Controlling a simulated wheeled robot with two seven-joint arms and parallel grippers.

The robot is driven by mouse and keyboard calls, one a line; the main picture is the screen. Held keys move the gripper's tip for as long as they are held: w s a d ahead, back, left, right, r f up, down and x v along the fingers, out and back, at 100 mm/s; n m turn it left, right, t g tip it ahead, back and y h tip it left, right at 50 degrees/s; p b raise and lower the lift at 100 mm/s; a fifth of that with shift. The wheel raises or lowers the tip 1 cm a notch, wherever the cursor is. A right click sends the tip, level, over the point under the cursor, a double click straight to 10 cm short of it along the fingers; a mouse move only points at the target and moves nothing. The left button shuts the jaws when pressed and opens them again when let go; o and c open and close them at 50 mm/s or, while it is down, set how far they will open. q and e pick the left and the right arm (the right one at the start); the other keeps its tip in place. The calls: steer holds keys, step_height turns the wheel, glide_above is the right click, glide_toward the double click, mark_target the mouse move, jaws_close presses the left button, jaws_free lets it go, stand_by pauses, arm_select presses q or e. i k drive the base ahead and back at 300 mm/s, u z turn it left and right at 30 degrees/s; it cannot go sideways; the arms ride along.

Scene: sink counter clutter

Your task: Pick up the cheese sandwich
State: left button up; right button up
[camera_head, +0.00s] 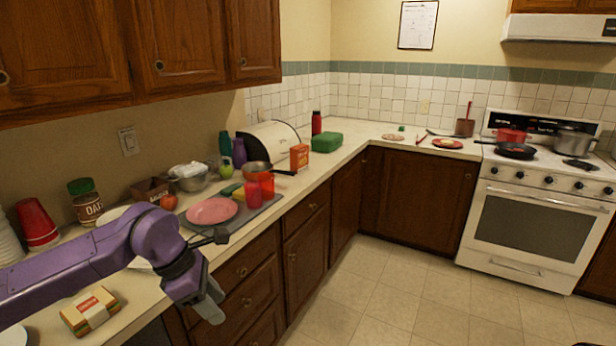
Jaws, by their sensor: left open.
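A packaged sandwich (91,311), with yellow and orange layers and a pale label band, lies on the counter at the lower left. It looks like the cheese sandwich. My left gripper (214,304) is at the end of my purple arm, right of the sandwich and apart from it. It hangs past the counter's front edge, pointing down, open, and no object shows in it. My arm passes behind the sandwich in the picture and hides part of the counter. My right gripper is not in view.
A pink plate (212,211) lies on a grey mat (262,211) with red cups (253,194) near it. Red stacked cups (37,224) and an oats jar (86,203) stand at the back left. Drawers lie below the counter edge. The floor (400,290) is clear.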

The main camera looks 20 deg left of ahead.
mark_target(90, 311)
steer(key=u, duration=0.8)
steer(key=i, duration=1)
steer(key=u, duration=0.75)
